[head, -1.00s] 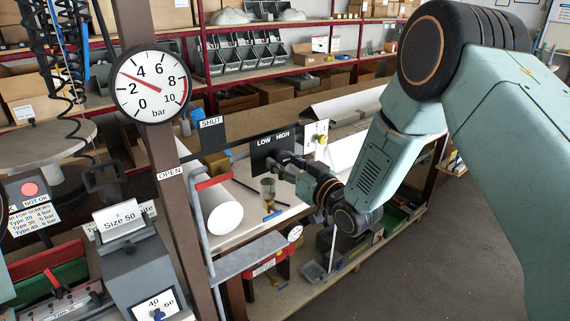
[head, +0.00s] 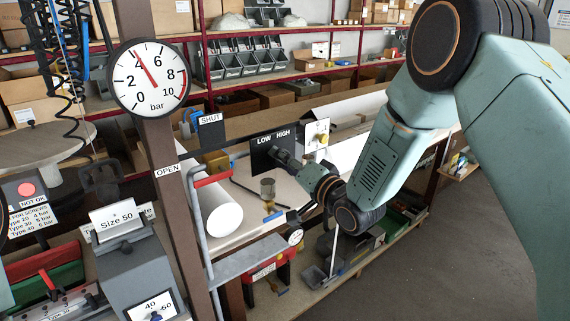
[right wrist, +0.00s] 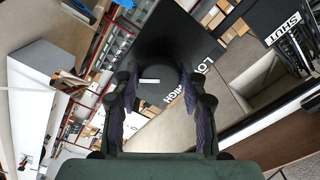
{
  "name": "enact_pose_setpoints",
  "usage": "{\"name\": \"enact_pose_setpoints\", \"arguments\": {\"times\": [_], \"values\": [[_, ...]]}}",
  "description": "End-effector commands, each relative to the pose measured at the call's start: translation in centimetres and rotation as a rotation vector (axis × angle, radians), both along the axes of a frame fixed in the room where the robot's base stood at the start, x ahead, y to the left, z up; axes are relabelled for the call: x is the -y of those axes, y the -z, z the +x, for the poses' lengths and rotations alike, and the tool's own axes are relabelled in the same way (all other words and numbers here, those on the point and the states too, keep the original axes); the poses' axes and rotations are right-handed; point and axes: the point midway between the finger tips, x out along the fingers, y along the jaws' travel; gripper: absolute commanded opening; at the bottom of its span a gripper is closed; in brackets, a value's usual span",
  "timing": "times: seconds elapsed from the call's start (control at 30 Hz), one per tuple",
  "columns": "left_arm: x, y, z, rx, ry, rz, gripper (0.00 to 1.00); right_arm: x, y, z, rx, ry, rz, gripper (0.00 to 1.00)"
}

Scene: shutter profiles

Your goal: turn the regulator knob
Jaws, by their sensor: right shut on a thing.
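The regulator knob (right wrist: 158,90) is dark and round with a white mark on its face. It sits on a black panel (head: 262,160) lettered LOW and HIGH. My right gripper (head: 282,156) reaches the panel from the right and is shut on the knob, which it mostly hides in the head view. In the right wrist view the fingers (right wrist: 160,105) lie on both sides of the knob. The round pressure gauge (head: 165,90), marked 0 to 10 bar, hangs on a brown post; its red needle points near 4. My left gripper is not in view.
A lever with a red grip (head: 213,180) and SHUT and OPEN signs stands left of the panel. A white roll (head: 224,217) and a small cup (head: 268,189) are on the bench below. Shelves with boxes fill the back. The floor at right is clear.

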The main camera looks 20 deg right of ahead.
Motion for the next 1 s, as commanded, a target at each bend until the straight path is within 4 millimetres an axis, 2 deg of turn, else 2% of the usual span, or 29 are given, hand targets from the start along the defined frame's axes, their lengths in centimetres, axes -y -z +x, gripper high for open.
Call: {"name": "enact_pose_setpoints", "arguments": {"times": [0.5, 1.0], "values": [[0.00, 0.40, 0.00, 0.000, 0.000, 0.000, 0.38, -0.05, 0.03, -0.06, -0.153, 0.001, 0.413, 0.11], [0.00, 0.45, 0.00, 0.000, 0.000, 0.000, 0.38, -0.06, -0.01, -0.07, -0.214, 0.001, 0.579, 0.11]]}}
